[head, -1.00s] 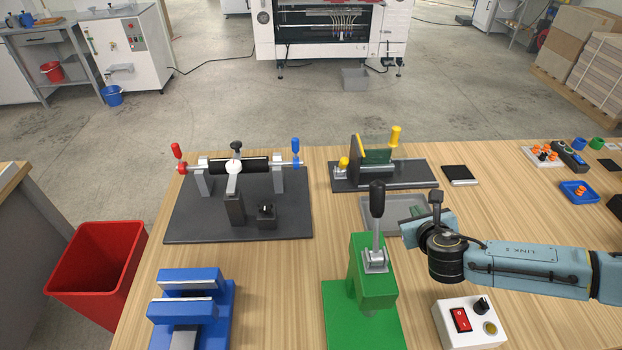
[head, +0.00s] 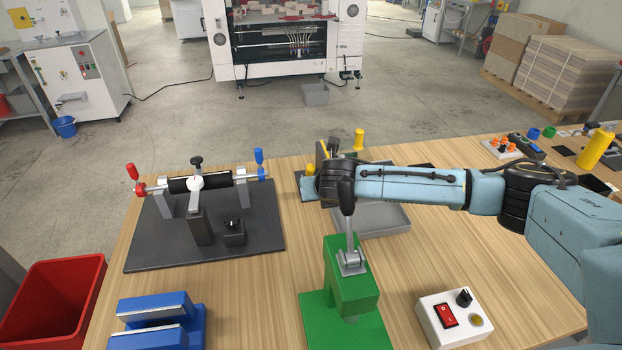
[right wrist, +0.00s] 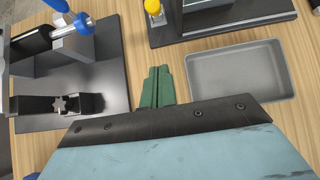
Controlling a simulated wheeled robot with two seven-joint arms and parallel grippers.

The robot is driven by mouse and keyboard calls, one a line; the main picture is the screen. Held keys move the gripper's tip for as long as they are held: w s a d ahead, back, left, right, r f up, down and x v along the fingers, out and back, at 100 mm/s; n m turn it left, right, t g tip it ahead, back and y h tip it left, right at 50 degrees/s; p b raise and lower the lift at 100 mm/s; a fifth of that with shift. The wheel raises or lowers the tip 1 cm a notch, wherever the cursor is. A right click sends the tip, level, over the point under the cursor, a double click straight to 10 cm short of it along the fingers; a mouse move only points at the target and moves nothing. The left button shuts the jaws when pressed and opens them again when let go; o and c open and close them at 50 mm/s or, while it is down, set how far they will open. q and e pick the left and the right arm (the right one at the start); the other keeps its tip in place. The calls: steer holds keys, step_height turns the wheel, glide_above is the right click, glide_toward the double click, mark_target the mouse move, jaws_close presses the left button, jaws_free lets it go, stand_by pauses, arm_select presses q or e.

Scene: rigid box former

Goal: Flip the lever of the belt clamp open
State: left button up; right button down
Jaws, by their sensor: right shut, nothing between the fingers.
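No part is labelled as the belt clamp, so I cannot tell which fixture it is. One fixture has a black roller (head: 200,183) on a dark plate (head: 155,250), with a red lever (head: 132,172) at its left end and a blue lever (head: 259,158) at its right, both standing up. A green toggle fixture (head: 345,285) has an upright black-handled lever (head: 346,196). My right gripper's green fingers (right wrist: 157,88) are together and empty, over the wood between the dark plate and a grey tray. The blue lever (right wrist: 80,22) is up-left of them. My left gripper is out of view.
The grey tray (head: 378,222) lies right of the fingers. A fixture with yellow handles (head: 359,138) stands behind, partly hidden by my arm. A blue block fixture (head: 155,315) and a white switch box (head: 455,320) are in front. A red bin (head: 45,300) stands left of the table.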

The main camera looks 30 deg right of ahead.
mark_target(309, 174)
steer(key=b+x, duration=0.1)
steer(key=x, duration=0.8)
steer(key=shift+f+b, duration=0.2)
steer(key=shift+b, duration=0.1)
steer(key=shift+w+d+r, duration=0.15)
steer(key=shift+w+r, duration=0.15)
steer(key=shift+w, duration=0.3)
steer(key=shift+w+d+r, duration=0.15)
steer(key=shift+w+r, duration=0.15)
steer(key=shift+w, duration=0.25)
steer(key=shift+w+d+r, duration=0.2)
steer(key=shift+w+r, duration=0.2)
steer(key=shift+w, duration=0.25)
